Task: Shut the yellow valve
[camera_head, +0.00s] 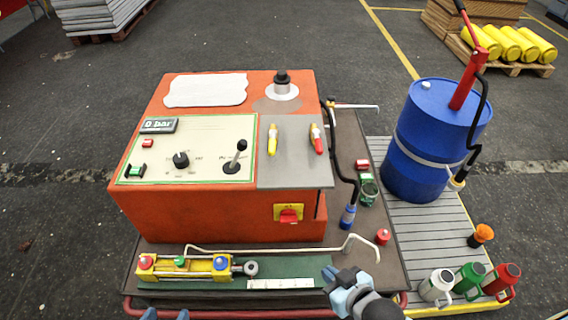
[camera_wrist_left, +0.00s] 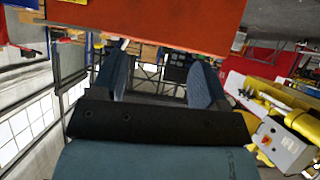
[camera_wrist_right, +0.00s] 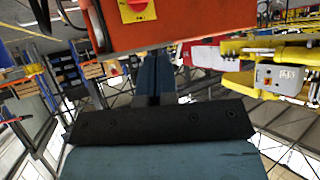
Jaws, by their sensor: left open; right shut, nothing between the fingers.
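The yellow valve (camera_head: 272,140) is a small yellow lever on the grey panel (camera_head: 290,170) on top of the orange machine (camera_head: 220,212). Its handle runs roughly front to back, and nothing touches it. A similar red valve (camera_head: 317,138) stands to its right. My left gripper shows only its tips (camera_head: 165,315) at the bottom edge of the head view; the left wrist view shows it open and empty (camera_wrist_left: 160,78). My right gripper (camera_head: 343,280) is shut and empty in front of the machine's right front corner; its closed fingers show in the right wrist view (camera_wrist_right: 154,75).
A red-and-yellow switch (camera_head: 289,213) is on the machine's front. A blue drum (camera_head: 425,140), hose and several jugs (camera_head: 470,278) stand to the right. Space above the panel is free.

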